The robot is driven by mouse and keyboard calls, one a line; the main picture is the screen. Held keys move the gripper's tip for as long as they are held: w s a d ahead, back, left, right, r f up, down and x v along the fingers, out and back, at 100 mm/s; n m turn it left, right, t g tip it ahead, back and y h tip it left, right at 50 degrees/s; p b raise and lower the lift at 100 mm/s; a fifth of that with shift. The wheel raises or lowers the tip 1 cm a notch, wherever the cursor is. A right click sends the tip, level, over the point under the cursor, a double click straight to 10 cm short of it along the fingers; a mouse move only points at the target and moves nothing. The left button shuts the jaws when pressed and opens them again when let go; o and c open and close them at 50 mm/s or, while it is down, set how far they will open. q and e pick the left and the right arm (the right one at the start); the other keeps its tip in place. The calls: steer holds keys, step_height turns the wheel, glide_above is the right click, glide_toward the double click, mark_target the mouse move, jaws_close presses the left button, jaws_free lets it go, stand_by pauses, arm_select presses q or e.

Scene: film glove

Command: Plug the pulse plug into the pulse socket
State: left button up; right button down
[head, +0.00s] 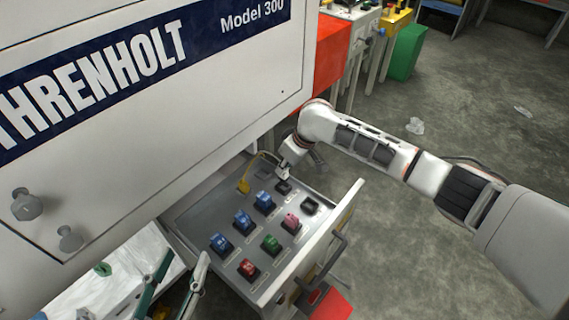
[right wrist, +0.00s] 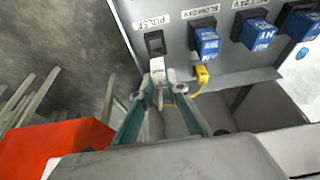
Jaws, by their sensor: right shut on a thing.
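The white pulse plug (right wrist: 158,70) is held at the fingertips of my right gripper (right wrist: 160,92), which is shut on it. The black pulse socket (right wrist: 155,43), labelled PULSE, shows just beyond the plug in the right wrist view. Its opening looks empty, and the plug appears close to its edge; I cannot tell if they touch. In the head view my right gripper (head: 284,172) hangs over the drawer panel just above the black socket (head: 283,187). My left gripper (head: 178,272) is low at the left, with its fingers apart and nothing between them.
The open drawer (head: 205,213) carries several blue, pink, green and red plugs and another black socket (head: 310,205). A yellow piece (head: 243,185) with a yellow cord lies at the panel's back edge. The large white cabinet (head: 190,100) stands close behind. Floor to the right is mostly clear.

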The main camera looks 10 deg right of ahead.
mark_target(287, 175)
steer(key=shift+f+b, duration=0.3)
steer(key=shift+f, duration=1.2)
arm_select(q)
steer(key=shift+s+f, duration=0.1)
steer(key=shift+f, duration=0.55)
steer(key=shift+r, duration=0.55)
steer(key=shift+f, duration=0.9)
arm_select(e)
steer(key=shift+f, duration=1.4)
steer(key=c, duration=1.9)
jaws_free()
steer(key=shift+r, duration=0.1)
